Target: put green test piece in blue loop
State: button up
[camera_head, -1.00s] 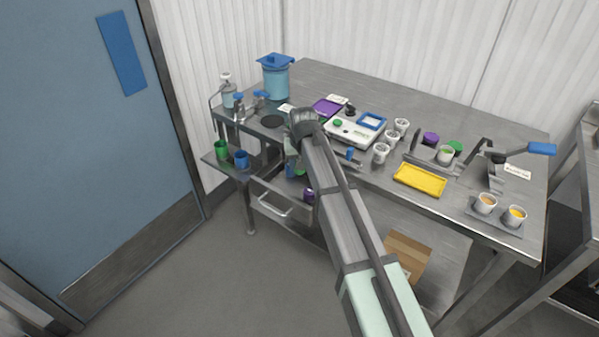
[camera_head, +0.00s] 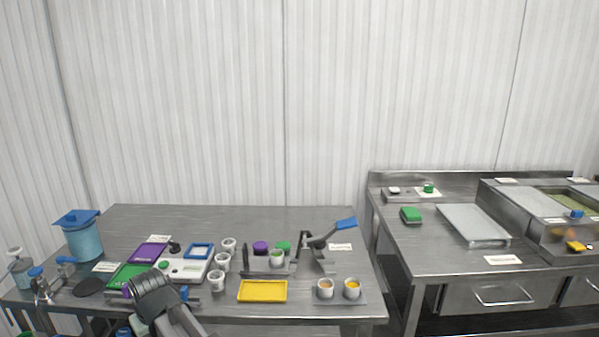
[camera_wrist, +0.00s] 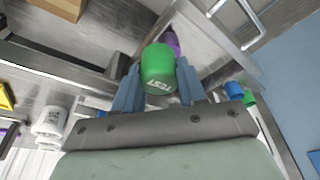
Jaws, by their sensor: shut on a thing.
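The green test piece (camera_wrist: 159,72), with white lettering on it, sits between the two blue fingers of my gripper (camera_wrist: 158,88) in the wrist view. The fingers are shut on it. In the head view my wrist (camera_head: 153,293) is at the table's front left edge, and it hides the fingers and the piece. A small blue part (camera_head: 184,293) shows at the front edge beside my wrist. I cannot tell which of these is the blue loop.
The table holds a yellow tray (camera_head: 262,291), white cups (camera_head: 216,280), a green mat (camera_head: 130,275) and a blue pot (camera_head: 82,238). In the wrist view a purple object (camera_wrist: 171,41) is beyond the piece, and blue (camera_wrist: 234,90) and green cups (camera_wrist: 249,97) are at right.

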jog(key=w+d+r+m+h, duration=0.1)
jog(key=w+d+r+m, duration=0.15)
jog(key=d, duration=1.45)
jog(key=w+d+r+m+t+h, duration=0.1)
jog(key=w+d+m, duration=0.25)
jog(key=d, duration=1.45)
jog(key=w+d+r+m, duration=0.2)
jog(key=w+d+m, duration=0.1)
jog(key=d, duration=1.4)
jog(key=w+a+r+n, duration=0.2)
jog(key=w+a+r, duration=0.3)
jog(key=w+a, duration=0.4)
jog(key=w+a+r+n, duration=0.2)
jog(key=w+a+r, duration=0.2)
jog(key=w+a, duration=0.5)
jog(key=w+a+n+y, duration=0.1)
jog(key=w+a+n, duration=0.2)
jog(key=w+a, duration=1)
jog(key=n+g, duration=0.1)
jog(key=n, duration=0.1)
send_near(224, 237)
jog(key=s+r, duration=0.4)
jog(key=shift+y, duration=0.4)
jog(key=shift+s+d+f, duration=0.1)
jog(key=shift+f, duration=2.25)
jog(key=shift+d+f, duration=0.15)
jog(key=shift+f, duration=2.2)
jog(key=shift+f, duration=0.1)
jog(key=o, duration=0.8)
